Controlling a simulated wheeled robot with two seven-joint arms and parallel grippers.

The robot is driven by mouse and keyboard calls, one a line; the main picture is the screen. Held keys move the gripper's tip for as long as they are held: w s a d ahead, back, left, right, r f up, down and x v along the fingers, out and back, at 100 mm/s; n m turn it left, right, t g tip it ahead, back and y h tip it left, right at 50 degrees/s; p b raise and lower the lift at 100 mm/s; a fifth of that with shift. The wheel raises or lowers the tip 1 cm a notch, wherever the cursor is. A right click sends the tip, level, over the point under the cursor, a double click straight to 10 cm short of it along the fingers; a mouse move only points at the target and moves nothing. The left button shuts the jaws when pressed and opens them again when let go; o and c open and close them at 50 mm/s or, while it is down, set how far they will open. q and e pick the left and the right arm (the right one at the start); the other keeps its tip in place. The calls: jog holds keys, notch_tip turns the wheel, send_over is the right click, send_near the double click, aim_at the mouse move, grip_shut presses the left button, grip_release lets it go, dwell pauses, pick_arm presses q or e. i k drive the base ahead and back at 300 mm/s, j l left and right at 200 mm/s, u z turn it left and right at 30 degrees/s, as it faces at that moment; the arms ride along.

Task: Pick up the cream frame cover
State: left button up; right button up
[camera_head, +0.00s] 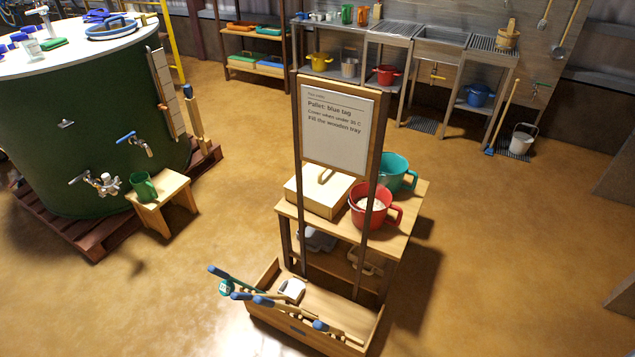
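A cream, square, box-like piece with a small handle on top, which looks like the cream frame cover (319,194), lies on the wooden table (398,238) in the middle of the view. The sign board (338,126) and its posts stand in front of it and hide part of its back and side. Whether anything lies under it cannot be seen. Neither of my grippers is in view.
A red pot (371,218) and a teal pot (396,168) stand right of the cover. A wooden tray with blue-handled tools (320,327) is in front. A green vat (95,120) and stool (163,202) stand left.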

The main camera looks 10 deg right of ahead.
aim_at(325, 190)
jog(key=i+l+u, duration=0.1)
jog(key=l+u, duration=0.4)
jog(key=u, duration=0.25)
jog(key=l+u, duration=0.45)
jog(key=l, duration=0.35)
jog(key=l+u, duration=0.1)
jog(key=l, duration=0.35)
jog(key=k+l+u, duration=0.15)
jog(key=l, duration=0.3)
jog(key=l+u, duration=0.1)
jog(key=l, duration=0.35)
jog(key=k+l+u, duration=0.1)
jog(key=l, duration=0.35)
jog(key=k+l+u, duration=0.1)
jog(key=l, duration=0.35)
